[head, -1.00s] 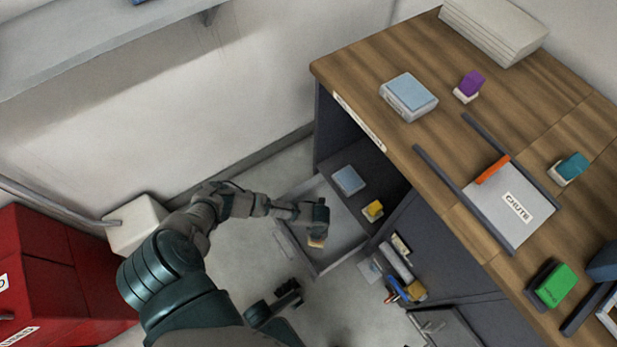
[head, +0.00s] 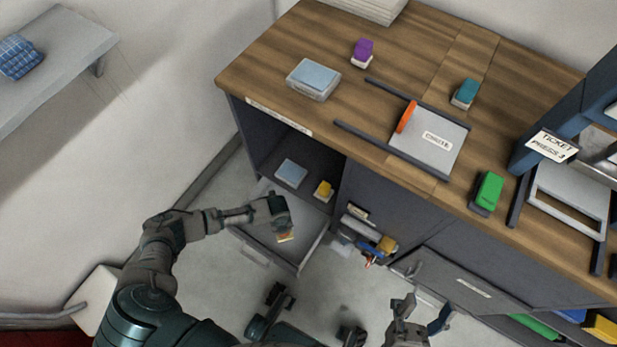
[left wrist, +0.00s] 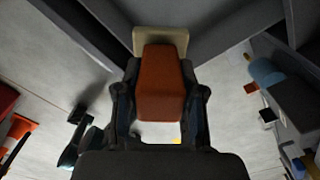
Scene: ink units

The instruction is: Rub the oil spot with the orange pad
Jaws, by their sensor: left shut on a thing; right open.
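My left gripper (head: 281,218) is over the pulled-out drawer (head: 258,240), shut on an orange block with a pale base, the orange pad (head: 286,237). In the left wrist view the orange pad (left wrist: 161,85) sits between the fingers (left wrist: 160,105), its pale base at the far end. I cannot tell whether the base touches anything. My right gripper (head: 422,317) is open and empty, low in front of the cabinet. I cannot make out the oil spot clearly in either view.
The cabinet recess holds a light-blue pad (head: 291,173) and a yellow block (head: 323,191). On the wooden counter (head: 270,55) stand a purple stamp (head: 363,50), a teal stamp (head: 466,92), a green block (head: 488,190) and a chute plate (head: 440,153). Tools hang at the cabinet front (head: 375,238).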

